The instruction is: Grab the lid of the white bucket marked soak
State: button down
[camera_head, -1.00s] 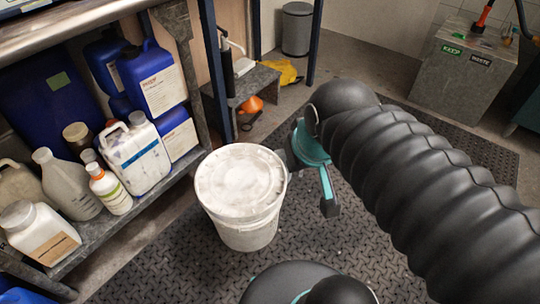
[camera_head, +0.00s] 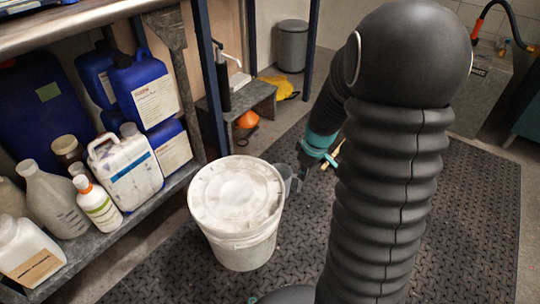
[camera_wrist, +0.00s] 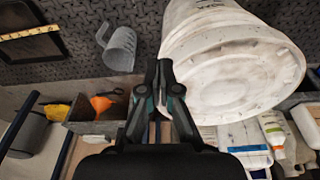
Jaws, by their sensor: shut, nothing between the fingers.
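A white bucket (camera_head: 243,250) stands upright on the dark mat with its scuffed white lid (camera_head: 236,192) on top. No marking is readable on it. In the wrist view the lid (camera_wrist: 245,75) fills the upper right, with the bucket wall (camera_wrist: 190,15) above it. My gripper (camera_wrist: 160,68) is shut and empty, its fingertips beside the lid's left edge in that view; I cannot tell the gap. In the head view my arm comes down right of the bucket and the fingertips are hard to make out.
A grey jug (camera_wrist: 120,48) is close to the bucket. Left is a shelf (camera_head: 150,215) with blue canisters (camera_head: 145,88) and white bottles. Behind stand a low grey stool (camera_head: 252,98), an orange funnel (camera_head: 247,119) and a grey bin (camera_head: 292,46). The patterned mat (camera_head: 470,220) is clear at right.

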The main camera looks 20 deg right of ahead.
aim_at(276, 170)
notch_tip(276, 170, down, 4)
jog(key=d, duration=0.2)
jog(key=shift+n, duration=0.3)
jog(key=w+a, duration=0.2)
jog(key=w, duration=0.1)
jog(key=w+a, duration=0.2)
jog(key=w, duration=0.2)
jog(key=w+a, duration=0.3)
jog(key=shift+w+f, duration=0.1)
jog(key=shift+w, duration=0.05)
jog(key=shift+w+a+f, duration=0.1)
jog(key=shift+w+f, duration=0.1)
jog(key=shift+f, duration=0.05)
jog(key=shift+f+b, duration=0.3)
jog(key=shift+f, duration=0.2)
jog(key=shift+s+f, duration=0.1)
jog(key=shift+s, duration=0.05)
